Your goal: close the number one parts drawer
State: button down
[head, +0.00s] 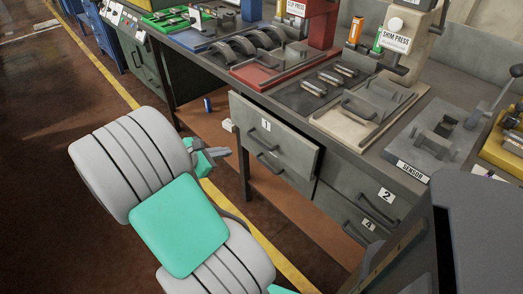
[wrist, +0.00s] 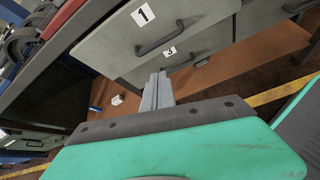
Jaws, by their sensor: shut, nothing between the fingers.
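The number one drawer (head: 290,143) is the grey upper left drawer under the workbench. It stands out from the bench front, partly open, with a dark handle on its face. In the wrist view, its front (wrist: 200,12) and handle (wrist: 160,40) fill the upper middle, tilted. My gripper (head: 226,152) is just left of the drawer front in the head view. In the wrist view the fingers (wrist: 158,80) are together and empty, below the handle. I cannot tell whether they touch the drawer.
Below it is drawer three (wrist: 205,45), seemingly shut. Drawers two (head: 362,185) and four (head: 350,218) are to the right. The bench top holds presses, brake shoes and a sensor fixture (head: 435,145). A brown lower shelf (head: 205,125) lies under the bench. The floor in front is open.

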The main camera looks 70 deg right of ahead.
aim_at(270, 137)
jog(key=s+d+n+b, duration=0.1)
jog(key=s+d, duration=0.1)
jog(key=d, duration=0.2)
jog(key=s+d+f+n+g+h+b, duration=0.1)
jog(key=s+d, duration=0.2)
jog(key=d, duration=0.1)
jog(key=s+d+f+g+b, duration=0.1)
jog(key=s+d, duration=0.2)
jog(key=shift+s+d+n+h, duration=0.2)
jog(key=shift+d+n+h, duration=0.2)
